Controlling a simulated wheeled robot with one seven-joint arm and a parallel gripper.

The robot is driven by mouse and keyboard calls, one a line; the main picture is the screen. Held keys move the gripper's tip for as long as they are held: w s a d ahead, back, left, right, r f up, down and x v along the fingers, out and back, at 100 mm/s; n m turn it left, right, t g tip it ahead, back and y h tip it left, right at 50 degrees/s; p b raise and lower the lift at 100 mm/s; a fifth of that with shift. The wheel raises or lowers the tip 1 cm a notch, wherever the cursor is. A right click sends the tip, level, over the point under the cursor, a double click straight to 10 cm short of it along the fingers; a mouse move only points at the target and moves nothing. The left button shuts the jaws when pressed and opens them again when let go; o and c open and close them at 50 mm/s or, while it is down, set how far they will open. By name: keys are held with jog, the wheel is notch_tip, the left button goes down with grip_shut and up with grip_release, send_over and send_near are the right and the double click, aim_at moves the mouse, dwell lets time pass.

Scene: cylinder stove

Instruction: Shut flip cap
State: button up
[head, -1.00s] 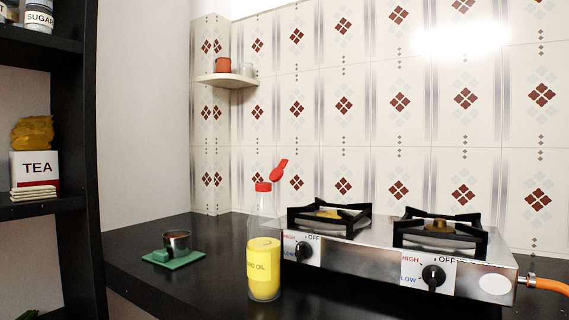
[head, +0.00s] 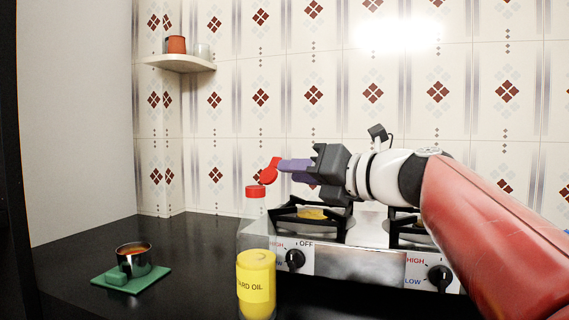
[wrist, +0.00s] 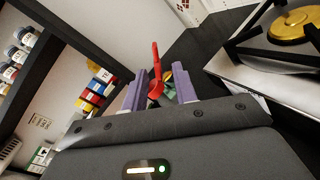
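The oil bottle (head: 256,283) stands upright on the dark counter, clear at the top with yellow oil and a label below. Its red collar (head: 255,192) sits on the neck. The red flip cap (head: 269,172) is raised, tilted up to the right of the collar. My gripper (head: 284,168) reaches in from the right, its purple fingers level with the raised cap and close to it. In the wrist view the fingers are spread, with the red cap (wrist: 156,72) showing in the gap between them. Whether they touch it is unclear.
The two-burner stove (head: 360,262) stands right of the bottle, under my arm. A metal cup (head: 134,262) sits on a green mat (head: 155,280) at left. The counter between mat and bottle is clear. A corner shelf (head: 180,64) is on the tiled wall.

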aim_at(272, 171)
jog(key=w+a+r+m, duration=0.1)
jog(key=w+a, duration=0.4)
jog(key=shift+w+a+r+p, duration=0.2)
jog(key=shift+w+p, duration=0.15)
jog(key=shift+w, duration=0.05)
grip_shut()
